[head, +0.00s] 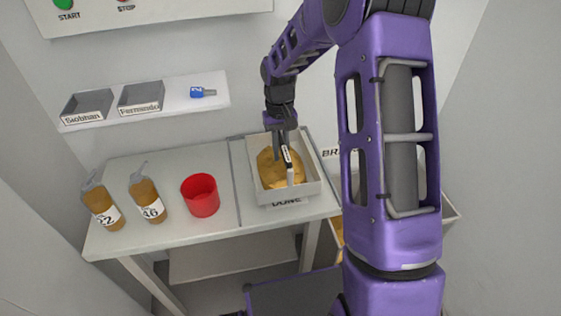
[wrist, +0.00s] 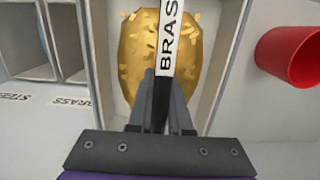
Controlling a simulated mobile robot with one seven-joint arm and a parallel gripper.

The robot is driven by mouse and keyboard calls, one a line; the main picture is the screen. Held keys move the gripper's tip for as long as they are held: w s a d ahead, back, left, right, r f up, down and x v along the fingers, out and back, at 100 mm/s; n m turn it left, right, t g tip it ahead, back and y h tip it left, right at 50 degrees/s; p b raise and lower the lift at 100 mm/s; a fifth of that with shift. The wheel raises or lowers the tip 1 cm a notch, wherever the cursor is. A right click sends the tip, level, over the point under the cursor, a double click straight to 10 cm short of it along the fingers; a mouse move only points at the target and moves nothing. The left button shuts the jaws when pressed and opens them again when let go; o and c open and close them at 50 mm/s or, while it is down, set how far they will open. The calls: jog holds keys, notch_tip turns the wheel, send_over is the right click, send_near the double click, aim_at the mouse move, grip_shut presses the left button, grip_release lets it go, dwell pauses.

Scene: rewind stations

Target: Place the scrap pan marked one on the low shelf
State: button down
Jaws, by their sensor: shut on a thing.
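A pale scrap pan (head: 310,175) heaped with golden scrap stands at the right end of the table, above the word DONE. In the wrist view its wall (wrist: 226,70) and a bar-like handle marked BRASS (wrist: 168,30) show; I can read no "one" on it. My gripper (head: 281,148) reaches down into the pan from above. In the wrist view my gripper (wrist: 160,88) is shut on the handle over the scrap. I cannot tell whether the pan touches the table. The low shelf (head: 225,258) is under the table, partly hidden by the tabletop.
A red cup (head: 200,195) and two amber bottles, 22 (head: 102,207) and 46 (head: 147,198), stand left of the pan. A wall shelf (head: 145,108) holds trays marked Siobhan and Fernando and a blue tag (head: 202,92). Table legs flank the low shelf.

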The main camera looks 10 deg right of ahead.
aim_at(281, 170)
jog(key=shift+f, duration=1.85)
jog(key=shift+f, duration=0.1)
jog(key=c, duration=0.8)
grip_release()
jog(key=shift+c, duration=0.2)
